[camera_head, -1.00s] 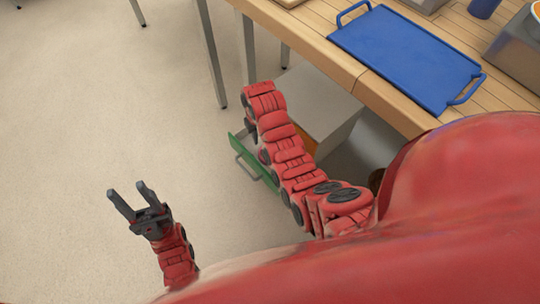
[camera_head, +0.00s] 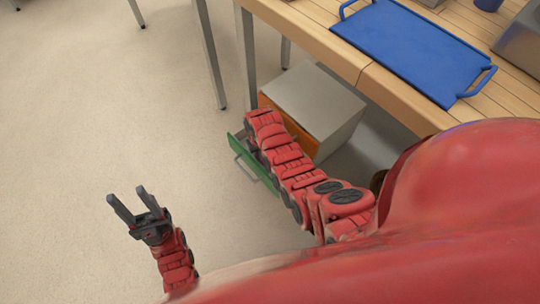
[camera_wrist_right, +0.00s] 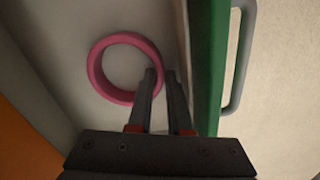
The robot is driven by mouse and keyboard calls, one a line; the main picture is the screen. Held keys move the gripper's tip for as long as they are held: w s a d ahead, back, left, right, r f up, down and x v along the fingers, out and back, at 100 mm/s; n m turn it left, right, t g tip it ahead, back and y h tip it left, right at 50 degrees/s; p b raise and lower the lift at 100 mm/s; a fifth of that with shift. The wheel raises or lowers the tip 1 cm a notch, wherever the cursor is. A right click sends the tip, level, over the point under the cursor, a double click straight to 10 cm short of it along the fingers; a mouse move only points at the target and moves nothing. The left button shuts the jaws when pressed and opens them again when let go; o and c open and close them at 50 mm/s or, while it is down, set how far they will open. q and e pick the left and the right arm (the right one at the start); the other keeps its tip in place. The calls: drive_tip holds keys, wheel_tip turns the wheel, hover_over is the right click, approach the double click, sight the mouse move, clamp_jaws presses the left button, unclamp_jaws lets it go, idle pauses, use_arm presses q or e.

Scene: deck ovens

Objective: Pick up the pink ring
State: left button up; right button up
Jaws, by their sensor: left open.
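In the right wrist view, the pink ring (camera_wrist_right: 97,68) lies against the pale floor of an open drawer (camera_wrist_right: 55,75). My right gripper (camera_wrist_right: 161,72) is over the drawer with its two fingers close together. The ring's right side is at the fingertips, with the left finger overlapping it. I cannot tell whether the fingers grip it. In the head view my right arm covers most of the drawer, and its gripper and the ring are hidden. My left gripper (camera_head: 126,201) is open and empty above the floor.
The drawer's green front (camera_head: 250,168) has a metal handle. It belongs to a grey cabinet (camera_head: 315,95) with an orange side, beside a wooden table. A blue tray (camera_head: 415,50) lies on the table. The floor at the left is clear.

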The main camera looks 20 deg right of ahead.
clamp_jaws()
drive_tip(key=shift+r, duration=0.15)
